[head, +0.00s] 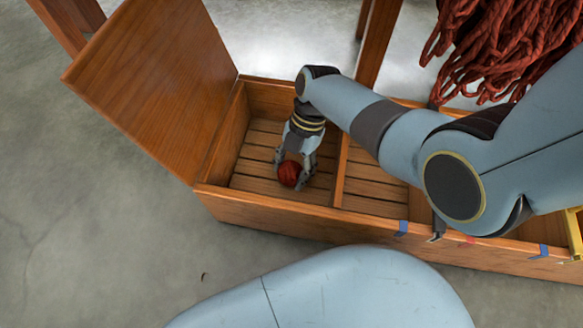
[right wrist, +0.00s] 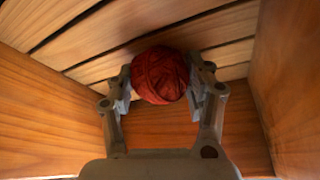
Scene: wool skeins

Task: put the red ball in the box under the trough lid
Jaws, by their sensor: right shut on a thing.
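The red ball (head: 290,173) is a wound ball of wool. My right gripper (head: 294,177) is shut on it, with a finger on each side, inside the left compartment of the wooden trough (head: 262,202). The ball also shows between the fingers in the right wrist view (right wrist: 160,76), close to the slatted floor; I cannot tell if it touches the floor. The trough lid (head: 155,80) is hinged up and stands open at the left end, above this compartment. My left gripper is not in view.
A divider (head: 341,172) separates this compartment from the one to its right. Dark red skeins (head: 490,45) hang at the upper right. Blue tape pieces (head: 402,228) mark the front wall. A yellow object (head: 574,235) is at the right edge. Bare concrete floor lies at the left.

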